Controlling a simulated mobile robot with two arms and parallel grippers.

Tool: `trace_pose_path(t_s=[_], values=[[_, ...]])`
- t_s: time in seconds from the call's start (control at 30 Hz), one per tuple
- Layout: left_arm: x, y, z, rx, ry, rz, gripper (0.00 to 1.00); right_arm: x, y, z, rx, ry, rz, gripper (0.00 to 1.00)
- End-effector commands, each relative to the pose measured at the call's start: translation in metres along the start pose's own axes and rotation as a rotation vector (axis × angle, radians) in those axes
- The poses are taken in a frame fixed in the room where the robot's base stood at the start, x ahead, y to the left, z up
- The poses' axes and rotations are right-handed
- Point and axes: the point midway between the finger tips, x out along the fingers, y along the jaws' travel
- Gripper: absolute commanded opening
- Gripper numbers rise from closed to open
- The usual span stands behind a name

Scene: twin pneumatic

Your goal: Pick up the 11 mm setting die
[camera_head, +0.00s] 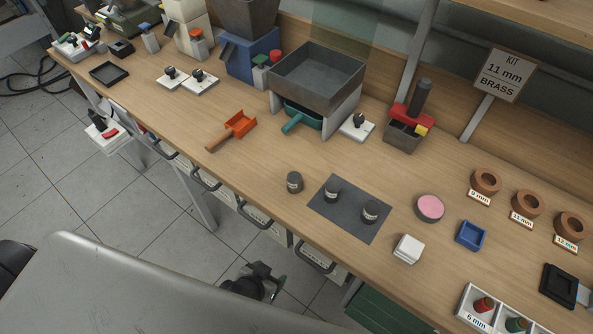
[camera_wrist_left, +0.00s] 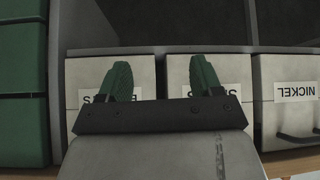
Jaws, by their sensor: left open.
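Three small dark cylinders with pale label bands, which look like setting dies, stand at the middle front of the bench. One (camera_head: 294,182) is on the bare wood; the other two, the left one (camera_head: 332,191) and the right one (camera_head: 370,212), stand on a dark grey mat (camera_head: 340,222). Their labels are too small to read, so I cannot tell which is 11 mm. My left gripper (camera_head: 268,276) is low, beyond the bench's front edge, below the dies. In the left wrist view its green fingers (camera_wrist_left: 160,78) are apart and empty, facing drawers. My right gripper is not in view.
A sign (camera_head: 501,73) reads KIT 11 mm BRASS. Brown rings labelled 9, 11 and 12 mm (camera_head: 528,203) stand at right. A pink-topped round tin (camera_head: 429,208), blue tray (camera_head: 471,235) and white stack (camera_head: 408,249) are right of the mat. Drawers (camera_head: 252,216) line the bench front.

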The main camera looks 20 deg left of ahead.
Motion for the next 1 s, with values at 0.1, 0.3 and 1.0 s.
trace_pose_path(t_s=[0.1,0.3,1.0], values=[[-0.052,0.001,-0.072,0.0,0.132,-0.004,0.65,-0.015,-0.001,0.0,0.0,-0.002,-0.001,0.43],[-0.124,0.001,-0.156,0.0,0.358,-0.02,0.65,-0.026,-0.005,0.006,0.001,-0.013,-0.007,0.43],[-0.11,-0.002,-0.229,-0.014,0.665,-0.083,0.65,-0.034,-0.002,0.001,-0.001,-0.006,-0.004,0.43]])
